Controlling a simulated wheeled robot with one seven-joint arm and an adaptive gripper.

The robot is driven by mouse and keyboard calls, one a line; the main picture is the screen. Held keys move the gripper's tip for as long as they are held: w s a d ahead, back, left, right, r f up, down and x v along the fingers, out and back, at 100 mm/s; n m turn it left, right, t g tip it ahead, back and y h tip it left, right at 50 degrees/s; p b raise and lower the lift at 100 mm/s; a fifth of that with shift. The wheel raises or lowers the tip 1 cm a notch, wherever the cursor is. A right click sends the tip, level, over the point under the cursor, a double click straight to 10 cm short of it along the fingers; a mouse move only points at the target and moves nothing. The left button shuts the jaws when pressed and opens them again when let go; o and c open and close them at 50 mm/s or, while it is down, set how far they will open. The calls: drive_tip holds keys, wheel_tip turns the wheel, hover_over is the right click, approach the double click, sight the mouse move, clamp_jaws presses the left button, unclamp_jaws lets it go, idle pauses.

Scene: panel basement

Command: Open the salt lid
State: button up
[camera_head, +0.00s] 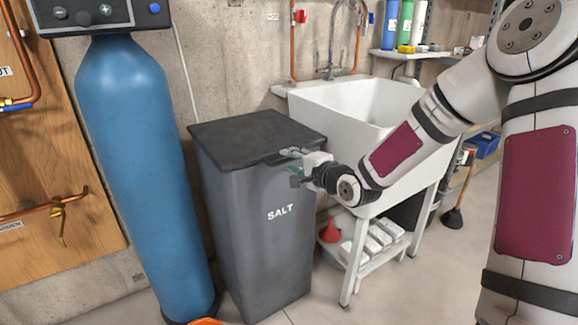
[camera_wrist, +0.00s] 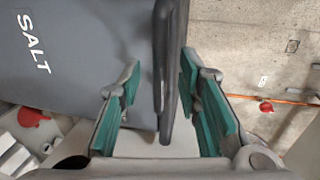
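The grey salt bin (camera_head: 262,225) stands upright with "SALT" on its front. Its dark lid (camera_head: 245,133) lies shut on top. My gripper (camera_head: 293,165) is at the lid's front edge, near the right corner. In the wrist view the lid's edge (camera_wrist: 164,60) runs between the two green-padded fingers of my gripper (camera_wrist: 160,78). The fingers stand apart, with a clear gap on the bin side and a smaller one on the other side. Whether the right finger touches the lid is hard to tell. The bin's front (camera_wrist: 70,60) fills the upper left there.
A tall blue tank (camera_head: 140,170) stands close left of the bin. A white utility sink (camera_head: 350,105) stands to the right, with a low shelf (camera_head: 362,258) holding a red funnel (camera_head: 330,231) and white packs. A concrete wall is behind. Floor is open in front right.

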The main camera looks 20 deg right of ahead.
drive_tip(key=shift+x, duration=1.05)
clamp_jaws()
